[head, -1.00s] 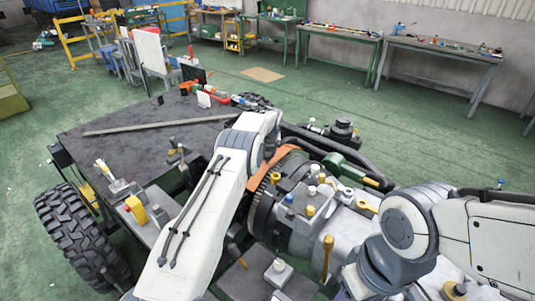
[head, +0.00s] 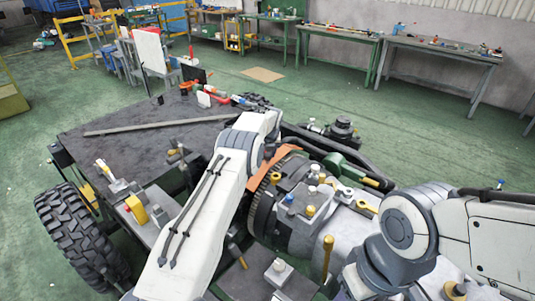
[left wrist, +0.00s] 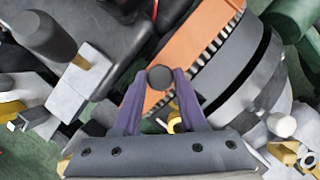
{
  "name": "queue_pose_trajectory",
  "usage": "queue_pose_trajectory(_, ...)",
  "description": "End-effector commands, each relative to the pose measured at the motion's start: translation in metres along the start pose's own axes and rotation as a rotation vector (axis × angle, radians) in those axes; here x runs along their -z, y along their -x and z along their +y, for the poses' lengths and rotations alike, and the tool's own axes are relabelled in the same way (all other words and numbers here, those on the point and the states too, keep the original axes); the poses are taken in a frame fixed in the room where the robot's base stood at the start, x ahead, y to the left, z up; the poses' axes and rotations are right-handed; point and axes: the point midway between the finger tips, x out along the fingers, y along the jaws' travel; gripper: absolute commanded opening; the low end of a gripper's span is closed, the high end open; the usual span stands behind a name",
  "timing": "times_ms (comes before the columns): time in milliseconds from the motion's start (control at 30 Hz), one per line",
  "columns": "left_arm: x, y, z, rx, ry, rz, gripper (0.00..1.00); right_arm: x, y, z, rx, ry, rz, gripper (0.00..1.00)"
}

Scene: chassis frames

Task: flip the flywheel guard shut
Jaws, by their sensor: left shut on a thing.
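The flywheel guard is an orange curved plate (head: 270,168) along the toothed flywheel (head: 258,212) in the head view, partly behind my left arm. In the left wrist view the orange guard (left wrist: 205,28) runs diagonally beside the flywheel's teeth (left wrist: 222,48). My left gripper (left wrist: 160,80) is shut on a dark round knob (left wrist: 160,77) that stands over the guard's lower end. The knob's joint with the guard is hidden under it. In the head view the left fingers are hidden by my arm. My right arm shows at the lower right, but its gripper is not in view.
The engine block (head: 300,205) with small caps and a yellow-handled dipstick (head: 327,258) lies right of the flywheel. A dark pipe (head: 330,150) and a green part (head: 350,172) are beyond it. A flat dark deck (head: 150,145) is at the left, with a metal bar (head: 160,124).

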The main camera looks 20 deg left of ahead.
Motion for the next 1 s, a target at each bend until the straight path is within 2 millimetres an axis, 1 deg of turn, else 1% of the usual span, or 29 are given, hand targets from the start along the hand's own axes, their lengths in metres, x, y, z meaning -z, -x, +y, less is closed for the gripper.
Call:
queue_pose_trajectory(67, 0.003, 0.000, -0.006, 0.000, -0.002, 0.000, 0.00, 0.000, -0.003, 0.000, 0.000, 0.000, 0.000, 0.50)
queue_pose_trajectory(200, 0.011, 0.002, -0.027, 0.002, -0.007, 0.001, 0.00, -0.001, -0.011, 0.001, 0.000, 0.000, 0.000, 0.50)
queue_pose_trajectory(267, 0.013, 0.004, -0.032, 0.002, -0.007, 0.001, 0.00, -0.001, -0.012, 0.001, 0.000, 0.001, 0.000, 0.50)
queue_pose_trajectory(500, 0.013, 0.005, -0.031, 0.004, -0.003, 0.004, 0.00, -0.001, -0.011, 0.001, 0.000, 0.001, 0.000, 0.50)
queue_pose_trajectory(533, 0.013, 0.005, -0.031, 0.005, -0.002, 0.004, 0.49, -0.001, -0.011, 0.001, 0.000, 0.001, 0.000, 0.50)
queue_pose_trajectory(600, 0.013, 0.005, -0.030, 0.004, -0.002, 0.004, 0.71, -0.001, -0.011, 0.001, 0.000, 0.001, 0.000, 0.50)
queue_pose_trajectory(900, 0.011, 0.005, -0.024, 0.000, 0.003, 0.001, 0.71, -0.001, -0.011, 0.001, 0.000, 0.001, 0.000, 0.50)
queue_pose_trajectory(1000, 0.011, 0.009, -0.025, 0.001, 0.002, 0.000, 0.71, -0.001, -0.013, 0.001, 0.000, 0.001, 0.000, 0.50)
